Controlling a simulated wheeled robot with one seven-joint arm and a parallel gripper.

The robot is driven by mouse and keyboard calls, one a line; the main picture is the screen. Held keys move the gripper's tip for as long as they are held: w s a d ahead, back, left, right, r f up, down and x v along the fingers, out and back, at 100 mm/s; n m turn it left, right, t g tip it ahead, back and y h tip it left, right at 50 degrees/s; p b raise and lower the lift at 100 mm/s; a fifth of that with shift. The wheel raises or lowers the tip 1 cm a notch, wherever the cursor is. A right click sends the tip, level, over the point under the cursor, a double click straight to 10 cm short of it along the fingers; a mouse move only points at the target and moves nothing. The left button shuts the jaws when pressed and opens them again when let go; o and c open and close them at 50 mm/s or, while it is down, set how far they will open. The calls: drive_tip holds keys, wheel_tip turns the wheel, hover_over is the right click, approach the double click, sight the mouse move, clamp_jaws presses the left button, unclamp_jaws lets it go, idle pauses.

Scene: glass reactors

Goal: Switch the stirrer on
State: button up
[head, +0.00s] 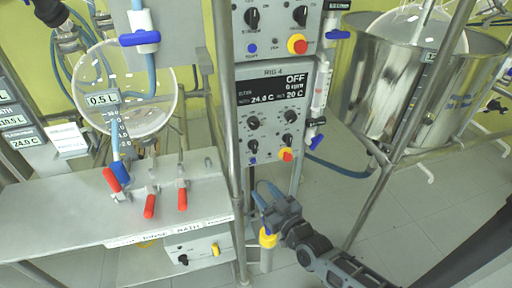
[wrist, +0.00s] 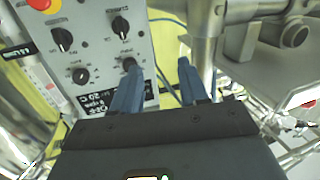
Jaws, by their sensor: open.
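The grey RIG 4 control panel (head: 271,135) stands in the middle of the head view. Its display (head: 272,88) reads OFF, 0 rpm, 24.0 C and 20 C. Below it are several black knobs, including an upper left knob (head: 253,122), and a blue button (head: 253,161). My gripper (head: 267,193) shows below the panel, open and empty, with its blue fingers spread. In the wrist view the panel (wrist: 100,50) is upside down. A black knob (wrist: 129,65) shows just beyond the left finger; contact cannot be told. The display's lower edge is partly hidden by that finger.
Another panel (head: 275,35) sits above. A bench (head: 60,215) with red-handled valves is at left, a large steel vessel (head: 375,85) at right. Metal posts flank the panel.

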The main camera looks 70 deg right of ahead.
sight(255, 147)
drive_tip(key=w+d+m+g+h+b, duration=0.1)
drive_tip(key=w+d, duration=0.2)
drive_tip(key=d, duration=0.2)
drive_tip(key=w+d+m+g+h+b, duration=0.1)
drive_tip(key=w+d, duration=0.3)
drive_tip(key=d, duration=0.2)
drive_tip(key=w+d+f+m+g+h+b, duration=0.1)
drive_tip(key=w+d+m+h, duration=0.1)
drive_tip(key=d, duration=0.3)
drive_tip(key=shift+w+d, duration=0.4)
drive_tip(key=shift+w, duration=0.25)
drive_tip(key=shift+w+d+r, duration=0.2)
drive_tip(key=shift+d, duration=0.1)
clamp_jaws()
